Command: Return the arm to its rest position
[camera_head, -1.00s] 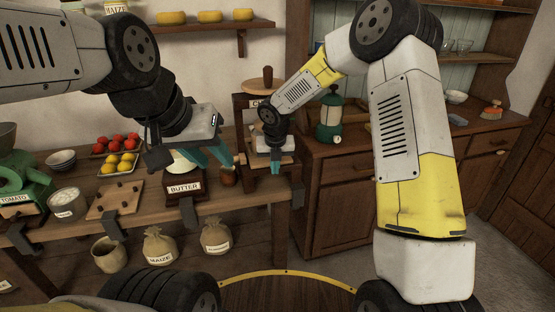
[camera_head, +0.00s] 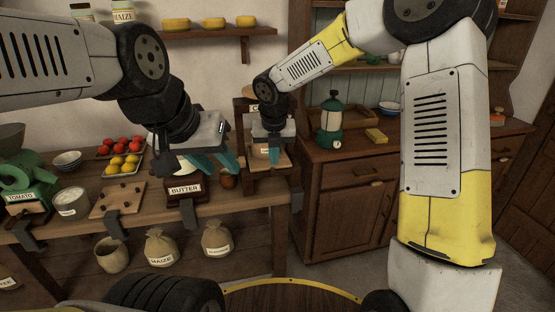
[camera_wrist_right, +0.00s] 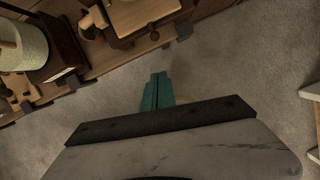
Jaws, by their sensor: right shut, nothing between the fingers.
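My right gripper (camera_head: 273,154) is in front of the wooden stand at the right end of the counter. In the right wrist view its teal fingers (camera_wrist_right: 157,92) are together with nothing between them, above the grey floor and beside the counter edge. My right arm (camera_head: 430,125) bends down at the right of the head view. My left gripper (camera_head: 213,164) hangs above the butter box (camera_head: 184,190). Its teal fingers are apart, and I see nothing held between them; the gripper body partly hides the box's top.
A green lantern (camera_head: 331,122) and yellow block (camera_head: 376,136) stand on the cabinet (camera_head: 345,170). Sacks sit below the counter.

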